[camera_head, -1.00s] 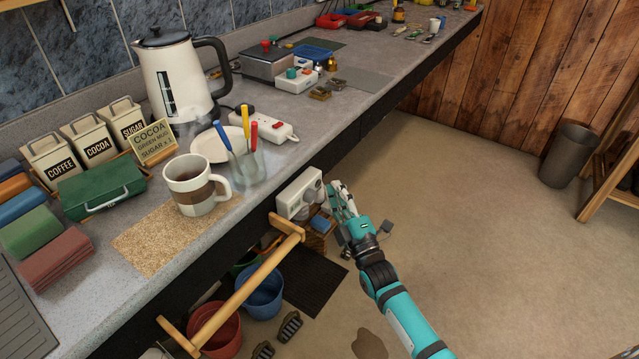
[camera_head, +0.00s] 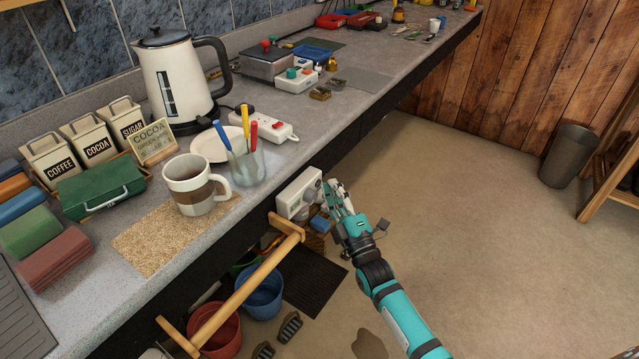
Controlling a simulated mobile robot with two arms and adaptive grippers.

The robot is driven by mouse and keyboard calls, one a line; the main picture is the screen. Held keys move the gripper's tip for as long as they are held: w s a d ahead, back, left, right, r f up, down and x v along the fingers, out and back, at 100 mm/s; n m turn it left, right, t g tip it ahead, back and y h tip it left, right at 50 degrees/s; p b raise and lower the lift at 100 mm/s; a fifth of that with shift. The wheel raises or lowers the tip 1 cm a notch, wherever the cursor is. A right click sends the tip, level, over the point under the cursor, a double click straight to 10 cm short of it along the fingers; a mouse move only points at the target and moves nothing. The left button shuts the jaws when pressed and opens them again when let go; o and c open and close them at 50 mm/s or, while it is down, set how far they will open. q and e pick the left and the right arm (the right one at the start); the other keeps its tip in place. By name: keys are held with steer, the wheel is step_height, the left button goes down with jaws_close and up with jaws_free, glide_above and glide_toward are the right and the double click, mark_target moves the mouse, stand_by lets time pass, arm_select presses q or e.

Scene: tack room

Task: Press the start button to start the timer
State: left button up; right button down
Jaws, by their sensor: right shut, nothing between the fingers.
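A small white box (camera_head: 292,200) with round grey knobs is fixed at the counter's front edge; it looks like the timer. I cannot make out a marked start button on it. My right gripper (camera_head: 329,193) is shut and empty, just right of the box with its fingertips close to the knob side. I cannot tell whether they touch it. The gripper hides part of that side. My left gripper is not in view.
A wooden rail (camera_head: 245,287) sticks out below the box, above blue (camera_head: 262,297) and red (camera_head: 222,335) buckets. A mug (camera_head: 190,185) and a glass of coloured sticks (camera_head: 246,165) stand on the counter (camera_head: 310,125) nearby. The floor to the right is largely clear.

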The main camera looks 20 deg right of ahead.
steer(key=shift+w+a, duration=0.2)
stand_by(0.3)
steer(key=shift+s+d, duration=0.5)
steer(key=shift+s, duration=0.1)
steer(key=shift+p, duration=0.3)
steer(key=s+d+p, duration=0.1)
steer(key=s, duration=0.1)
steer(key=s+d+p, duration=0.1)
steer(key=s+d, duration=0.1)
steer(key=shift+s+d, duration=0.3)
steer(key=shift+s, duration=0.1)
stand_by(0.5)
